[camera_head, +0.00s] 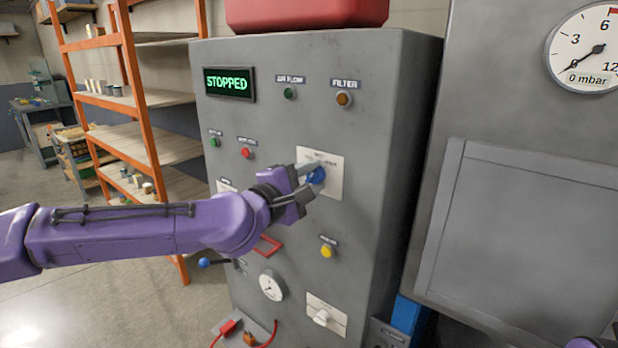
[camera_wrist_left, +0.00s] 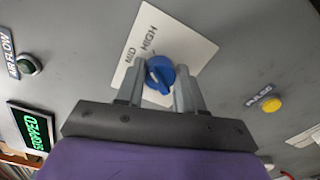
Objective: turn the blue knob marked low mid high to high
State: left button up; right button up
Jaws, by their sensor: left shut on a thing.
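The blue knob (camera_head: 316,175) sits on a pale label plate (camera_head: 331,168) on the front of the grey cabinet. In the left wrist view the blue knob (camera_wrist_left: 159,74) stands out from the plate (camera_wrist_left: 178,34), where MID and HIGH can be read; LOW is hidden. My left gripper (camera_head: 305,182) is at the knob, one finger on each side, and shut on it; it also shows in the left wrist view (camera_wrist_left: 160,85). The exact mark the knob points to cannot be told. A small part of my right arm shows at the lower right; its gripper is out of view.
The grey cabinet (camera_head: 370,110) has a green STOPPED display (camera_head: 229,83), a yellow PULSE button (camera_head: 327,251) below the knob and a white knob (camera_head: 322,317) lower down. Red and green buttons lie left. Orange shelving (camera_head: 135,95) stands behind left.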

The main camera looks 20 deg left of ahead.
pick_arm(q)
jog(key=shift+f+m, duration=0.1)
jog(key=shift+m, duration=0.9)
jog(key=o, duration=1)
jog(key=shift+o, duration=0.2)
jog(key=b+v, duration=0.1)
jog(key=v, duration=0.4)
jog(key=shift+s+a, duration=0.1)
jog(key=shift+s, duration=0.25)
jog(key=p, duration=0.2)
send_near(310, 178)
jog(key=shift+s+a, duration=0.1)
jog(key=shift+s, duration=0.25)
